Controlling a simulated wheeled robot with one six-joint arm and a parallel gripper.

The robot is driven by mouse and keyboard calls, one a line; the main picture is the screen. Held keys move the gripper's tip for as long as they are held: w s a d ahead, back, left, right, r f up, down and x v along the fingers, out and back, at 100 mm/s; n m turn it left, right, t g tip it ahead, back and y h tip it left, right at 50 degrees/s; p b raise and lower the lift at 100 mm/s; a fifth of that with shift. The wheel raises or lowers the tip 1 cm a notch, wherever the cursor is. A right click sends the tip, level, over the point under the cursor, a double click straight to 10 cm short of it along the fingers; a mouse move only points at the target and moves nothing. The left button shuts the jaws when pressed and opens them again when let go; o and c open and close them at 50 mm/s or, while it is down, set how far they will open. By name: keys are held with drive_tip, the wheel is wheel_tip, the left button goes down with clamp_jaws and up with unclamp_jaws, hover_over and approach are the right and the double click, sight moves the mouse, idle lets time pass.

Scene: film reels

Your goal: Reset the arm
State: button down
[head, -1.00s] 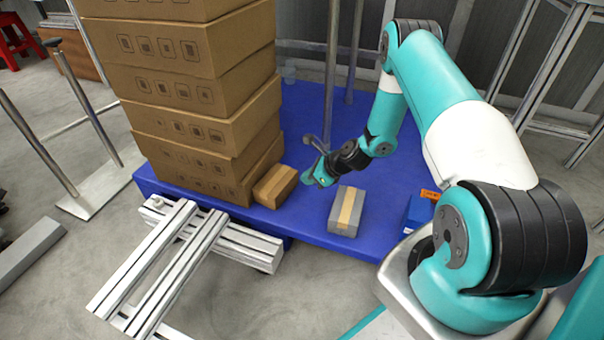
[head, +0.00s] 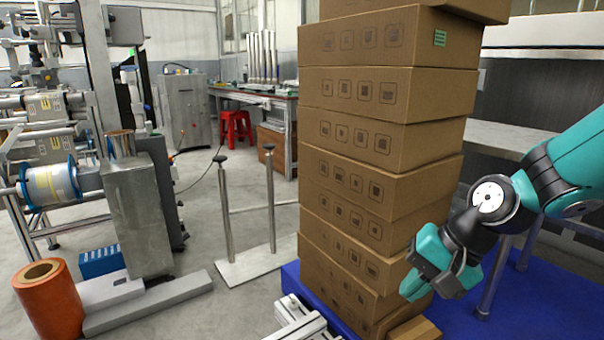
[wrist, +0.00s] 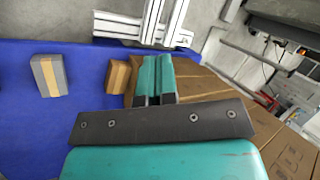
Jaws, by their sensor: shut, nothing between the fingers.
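My gripper (head: 416,286) is at the lower right of the head view, in front of the right side of a tall stack of brown cartons (head: 385,135). The teal arm reaches in from the right edge. In the wrist view my gripper (wrist: 156,78) shows its two teal fingers side by side, closed together and empty. A small brown box (wrist: 118,77) lies on the blue platform (wrist: 88,58) beside the fingers. A grey box with a tan strip (wrist: 62,75) lies farther left on the platform.
Silver metal rails (wrist: 130,25) lie past the platform edge. Metal posts on a plate (head: 252,262) stand left of the stack. An orange roll (head: 48,298) and a reel machine (head: 50,185) are at the far left.

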drive_tip(key=s+a+r+n+h+p, duration=0.1)
drive_tip(key=s+r+n, duration=0.25)
drive_tip(key=s, duration=0.25)
drive_tip(key=s+a+r+n+g, duration=0.1)
drive_tip(key=s+r+n, duration=0.2)
drive_tip(key=s+n, duration=0.25)
drive_tip(key=s+a+r+n+h+p, duration=0.1)
drive_tip(key=s+r+n, duration=0.2)
drive_tip(key=s, duration=0.4)
wheel_tip(320, 180, up, 37)
drive_tip(key=w+p, duration=0.1)
drive_tip(key=p, duration=3.6)
drive_tip(key=shift+d, duration=0.15)
